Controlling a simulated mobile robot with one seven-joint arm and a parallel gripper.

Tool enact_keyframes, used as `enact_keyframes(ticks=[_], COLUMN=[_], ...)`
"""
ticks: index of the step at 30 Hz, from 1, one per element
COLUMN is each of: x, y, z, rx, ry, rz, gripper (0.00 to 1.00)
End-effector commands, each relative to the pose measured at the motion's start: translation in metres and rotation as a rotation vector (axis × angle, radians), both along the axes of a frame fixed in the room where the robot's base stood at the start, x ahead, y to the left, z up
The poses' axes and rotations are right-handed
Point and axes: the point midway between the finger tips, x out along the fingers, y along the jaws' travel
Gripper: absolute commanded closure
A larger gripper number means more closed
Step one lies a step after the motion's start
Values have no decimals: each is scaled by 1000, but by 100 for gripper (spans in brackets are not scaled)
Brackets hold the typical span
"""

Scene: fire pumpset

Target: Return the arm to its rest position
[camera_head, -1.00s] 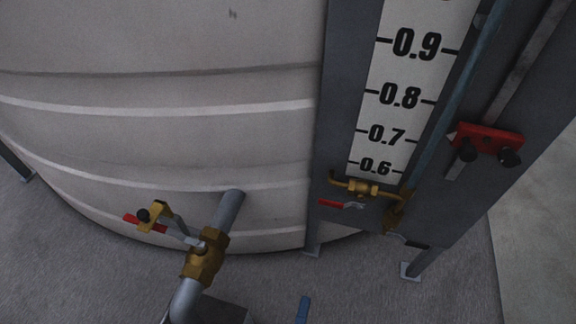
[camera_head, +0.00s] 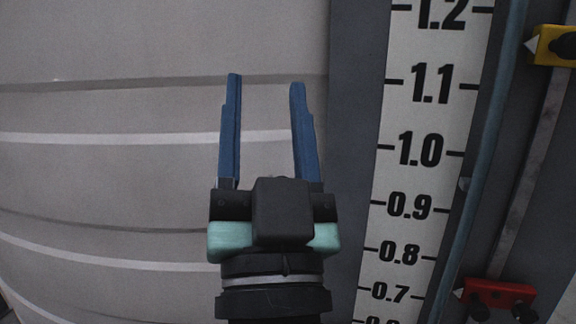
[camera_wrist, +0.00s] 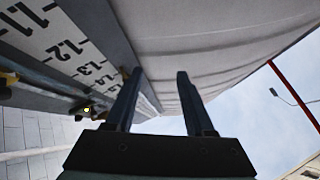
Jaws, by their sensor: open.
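My gripper (camera_head: 266,85) is in the lower middle of the head view, its two blue fingers pointing up and spread apart with nothing between them. In the wrist view my gripper (camera_wrist: 158,75) also shows its two fingers apart and empty. The pale tank wall (camera_head: 120,110) lies behind it. I cannot tell how far the fingers are from the wall.
A grey panel with a white level scale (camera_head: 420,150) stands right of my gripper. It carries a red marker (camera_head: 497,296) and a yellow marker (camera_head: 555,45). In the wrist view, open sky and a lamp post (camera_wrist: 295,98) show at the right.

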Motion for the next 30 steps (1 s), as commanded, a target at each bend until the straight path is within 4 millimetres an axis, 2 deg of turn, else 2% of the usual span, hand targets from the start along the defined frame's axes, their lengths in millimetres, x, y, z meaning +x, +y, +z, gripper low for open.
enact_keyframes(ticks=[1, 6, 7, 17, 30], x=[-15, -59, -62, -56, -55], y=[-4, -18, -19, -18, -17], z=[26, 83, 94, 172, 310], rx=[-39, -142, -150, -146, -145], ry=[-43, -129, -129, -115, -114], rz=[-51, -222, -237, -222, -219], gripper=[46, 46, 46, 46, 46])
